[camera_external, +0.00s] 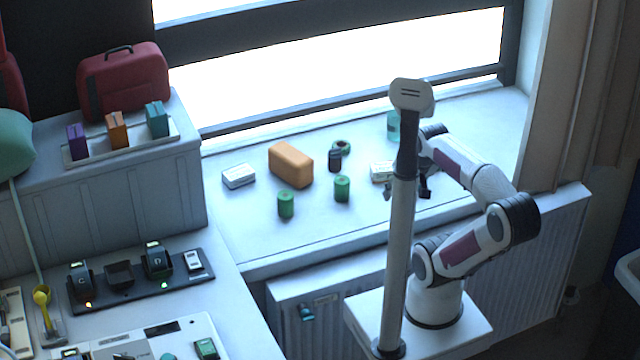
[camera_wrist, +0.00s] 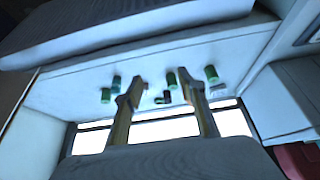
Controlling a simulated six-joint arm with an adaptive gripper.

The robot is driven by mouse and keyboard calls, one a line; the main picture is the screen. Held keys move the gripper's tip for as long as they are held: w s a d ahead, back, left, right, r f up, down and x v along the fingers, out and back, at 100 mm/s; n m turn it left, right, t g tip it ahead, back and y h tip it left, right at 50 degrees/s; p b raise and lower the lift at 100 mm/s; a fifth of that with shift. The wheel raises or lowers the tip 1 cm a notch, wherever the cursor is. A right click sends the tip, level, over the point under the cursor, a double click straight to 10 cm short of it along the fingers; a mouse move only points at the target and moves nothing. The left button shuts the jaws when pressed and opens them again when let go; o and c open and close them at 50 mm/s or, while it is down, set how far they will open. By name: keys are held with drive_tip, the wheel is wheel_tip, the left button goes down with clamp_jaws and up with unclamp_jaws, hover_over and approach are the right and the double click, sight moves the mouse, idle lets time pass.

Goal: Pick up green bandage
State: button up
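Two upright green rolls that look like bandages stand on the white window ledge: one roll (camera_external: 286,205) at the front left, the other roll (camera_external: 342,188) further right. In the wrist view they appear as a right roll (camera_wrist: 211,74) and a roll (camera_wrist: 172,81) between the fingers' lines. Two more green pieces show there left of the left finger, an upper one (camera_wrist: 116,83) and a lower one (camera_wrist: 105,95). A green ring-shaped roll (camera_external: 341,147) lies further back. My gripper (camera_external: 407,190) is open and empty, above the ledge right of the rolls, partly hidden by a pole.
An orange case (camera_external: 291,165), a white box (camera_external: 238,176), a small black item (camera_external: 335,160) and another white box (camera_external: 381,171) share the ledge. A teal item (camera_external: 393,125) stands at the back. A grey pole (camera_external: 399,250) rises before my arm. The front left ledge is clear.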

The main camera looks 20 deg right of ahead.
idle(0.3)
drive_tip(key=o, duration=0.4)
drive_tip(key=shift+c, duration=0.2)
drive_tip(key=shift+w, duration=0.1)
